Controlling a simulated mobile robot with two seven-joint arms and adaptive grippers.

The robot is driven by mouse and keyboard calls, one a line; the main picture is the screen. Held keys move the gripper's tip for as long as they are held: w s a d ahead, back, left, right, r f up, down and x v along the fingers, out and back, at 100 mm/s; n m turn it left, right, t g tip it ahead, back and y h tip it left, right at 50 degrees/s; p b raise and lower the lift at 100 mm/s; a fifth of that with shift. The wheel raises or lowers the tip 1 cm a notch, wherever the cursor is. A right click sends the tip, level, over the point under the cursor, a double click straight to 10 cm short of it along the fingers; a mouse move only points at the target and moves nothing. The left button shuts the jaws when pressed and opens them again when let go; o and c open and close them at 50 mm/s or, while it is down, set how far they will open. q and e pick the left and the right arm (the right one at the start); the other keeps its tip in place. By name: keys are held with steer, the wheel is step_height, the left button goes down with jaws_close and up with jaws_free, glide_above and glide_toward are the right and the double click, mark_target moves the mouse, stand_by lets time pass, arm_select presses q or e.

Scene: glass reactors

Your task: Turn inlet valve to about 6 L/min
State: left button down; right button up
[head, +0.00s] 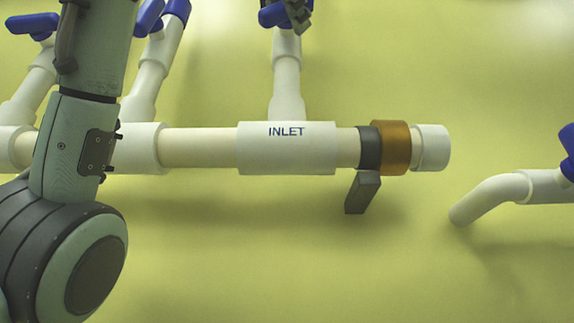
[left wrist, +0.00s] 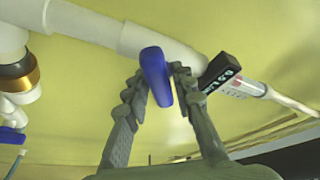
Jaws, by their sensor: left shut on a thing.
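The inlet valve has a blue handle (head: 271,15) at the top middle of the head view, on a white branch pipe that rises from a tee labelled INLET (head: 286,148). My left gripper (head: 298,12) shows only in part there, at the top edge against the handle. In the left wrist view my left gripper (left wrist: 158,75) has its two fingers on either side of the blue handle (left wrist: 155,76) and is shut on it. A black display box (left wrist: 220,72) sits just right of the fingers; its digits are too small to read. My right gripper is out of view.
Other blue-handled valves (head: 33,25) stand on white pipes at the upper left. An amber ring (head: 391,148) and a dark clamp (head: 363,193) sit on the main pipe's right end. A separate bent white pipe (head: 490,197) is at the right. The yellow-green surface below is clear.

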arm_select(q)
steer(key=c, duration=1.4)
jaws_free()
steer(key=v, duration=1.2)
steer(key=shift+r, duration=0.1)
